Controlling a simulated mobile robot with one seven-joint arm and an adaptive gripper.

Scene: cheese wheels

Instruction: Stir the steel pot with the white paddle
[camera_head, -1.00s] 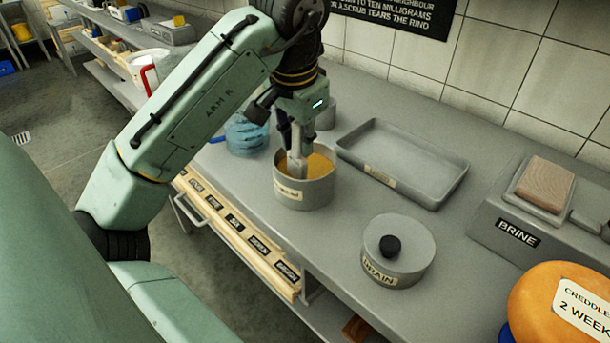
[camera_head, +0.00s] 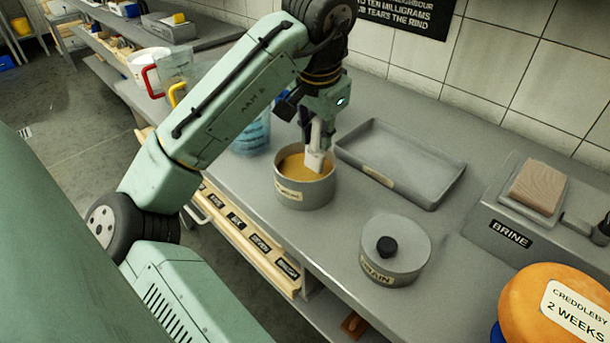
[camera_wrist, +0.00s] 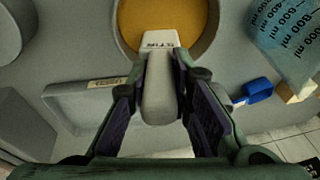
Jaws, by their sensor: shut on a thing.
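The steel pot (camera_head: 304,193) stands on the counter with yellow-orange liquid (camera_head: 294,167) in it. My gripper (camera_head: 318,124) is above the pot, shut on the white paddle (camera_head: 314,160). The paddle's lower end is in the pot, at the right side of the liquid in the head view; how deep it reaches is hard to tell. In the wrist view the paddle (camera_wrist: 160,95) lies between my fingers, with dark lettering on its wide end. The pot's rim and liquid (camera_wrist: 165,18) show beyond it.
A shallow grey tray (camera_head: 400,165) lies right of the pot. A lidded round container (camera_head: 395,250) stands in front. A clear blue-marked jug (camera_head: 252,135) is close on the left. A brine unit (camera_head: 515,225) and cheese wheel (camera_head: 550,315) are at right.

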